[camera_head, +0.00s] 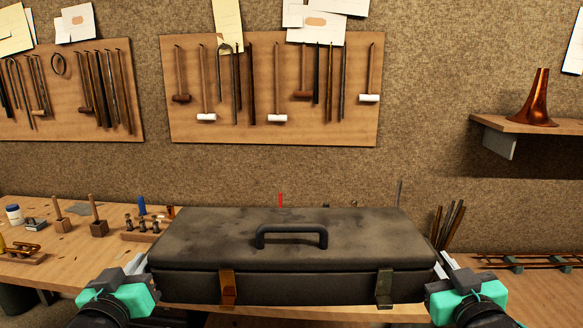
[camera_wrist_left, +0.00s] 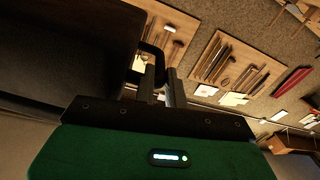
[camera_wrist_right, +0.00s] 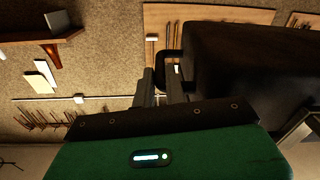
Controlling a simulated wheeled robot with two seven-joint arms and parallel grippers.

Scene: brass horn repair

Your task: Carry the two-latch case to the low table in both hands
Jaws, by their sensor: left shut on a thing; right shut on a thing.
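The case's underside is hidden. The low table cannot be made out.
A wooden workbench (camera_head: 50,262) runs behind the case, with small tools, a jar and wooden stands at left. A rack (camera_head: 530,262) and thin rods (camera_head: 450,225) are at right. Pegboards of hammers hang on the wall. A shelf (camera_head: 515,124) holds a copper bell.

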